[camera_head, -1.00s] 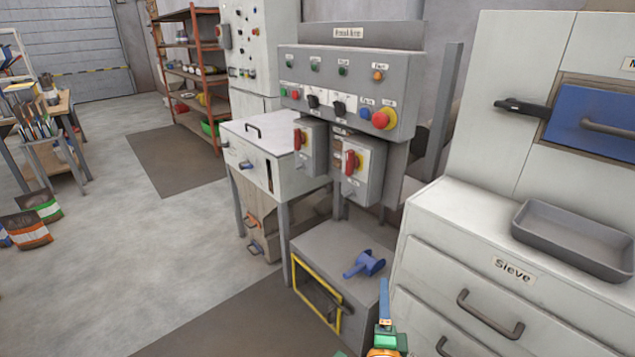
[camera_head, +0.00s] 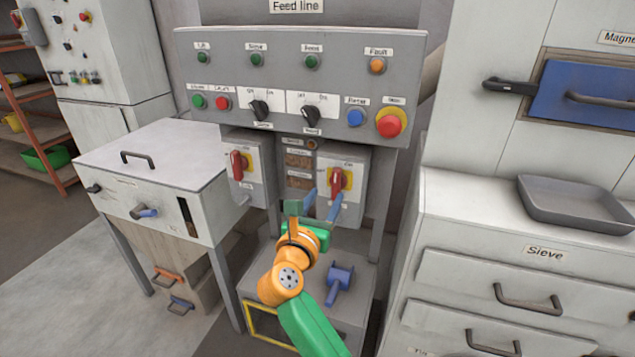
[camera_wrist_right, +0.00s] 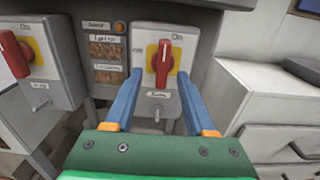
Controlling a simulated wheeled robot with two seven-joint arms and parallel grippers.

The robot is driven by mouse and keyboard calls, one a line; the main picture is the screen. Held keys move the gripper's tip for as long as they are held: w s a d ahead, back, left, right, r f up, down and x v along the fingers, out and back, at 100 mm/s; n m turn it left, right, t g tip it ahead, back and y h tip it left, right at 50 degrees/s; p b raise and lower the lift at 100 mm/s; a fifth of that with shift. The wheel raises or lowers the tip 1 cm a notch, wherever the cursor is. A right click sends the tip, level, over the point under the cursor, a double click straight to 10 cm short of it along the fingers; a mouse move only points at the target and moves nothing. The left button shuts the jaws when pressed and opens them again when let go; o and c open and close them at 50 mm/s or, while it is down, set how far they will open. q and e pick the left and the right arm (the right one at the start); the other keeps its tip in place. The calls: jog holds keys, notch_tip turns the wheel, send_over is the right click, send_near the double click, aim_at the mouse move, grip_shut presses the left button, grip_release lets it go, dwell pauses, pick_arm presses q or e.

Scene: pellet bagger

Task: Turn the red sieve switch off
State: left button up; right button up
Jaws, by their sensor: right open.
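Two grey boxes carry red rotary switches on yellow plates under the feed line panel. The right red switch (camera_head: 336,181) also shows in the right wrist view (camera_wrist_right: 163,62); its handle stands upright, toward "On" at the top, with "Off" at its left. The left red switch (camera_head: 238,164) is also near upright and shows at the left in the wrist view (camera_wrist_right: 14,54). The small labels below them are too blurred to read surely. My right gripper (camera_head: 323,202) is open and empty, its blue fingers in front of the right box, either side of the handle's lower end. My left gripper is not in view.
The grey panel (camera_head: 290,75) above has knobs, buttons and a red emergency stop (camera_head: 391,123). A blue-handled part (camera_head: 338,284) lies on the low box below. The white sieve cabinet (camera_head: 480,225) stands close at right, a white hopper box (camera_head: 155,165) at left.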

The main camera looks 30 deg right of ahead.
aim_at(335, 184)
jog(key=x, duration=0.4)
jog(key=shift+s+d+r+p, duration=0.15)
jog(key=shift+d+p, duration=0.2)
jog(key=shift+d, duration=0.2)
jog(key=shift+w, duration=0.25)
jog(key=shift+a, duration=0.1)
grip_shut()
